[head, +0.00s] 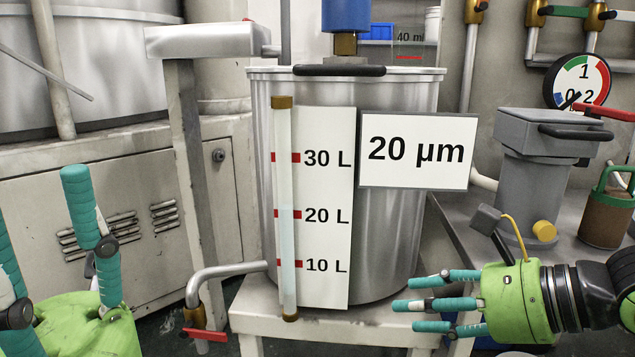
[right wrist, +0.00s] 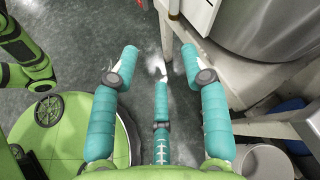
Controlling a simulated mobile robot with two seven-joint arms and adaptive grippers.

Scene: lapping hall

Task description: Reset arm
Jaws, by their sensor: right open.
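My right gripper (head: 412,303) comes in from the right in the head view. Its teal fingers point left, spread and empty, in front of the lower right of the steel tank (head: 400,240). In the right wrist view the same gripper (right wrist: 160,65) has its fingers apart with nothing between them, above the grey floor. My left gripper (head: 45,240) is at the lower left of the head view, its teal fingers pointing up. It is cut off by the picture's edge, so its opening is unclear, and I see nothing held in it.
The tank stands on a white stand (head: 350,325) with a level scale (head: 327,240) and a "20 µm" sign (head: 417,150). A tap with a red handle (head: 205,334) juts out at lower left. A grey canister (head: 530,190) stands right. A white bucket (right wrist: 265,162) is on the floor.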

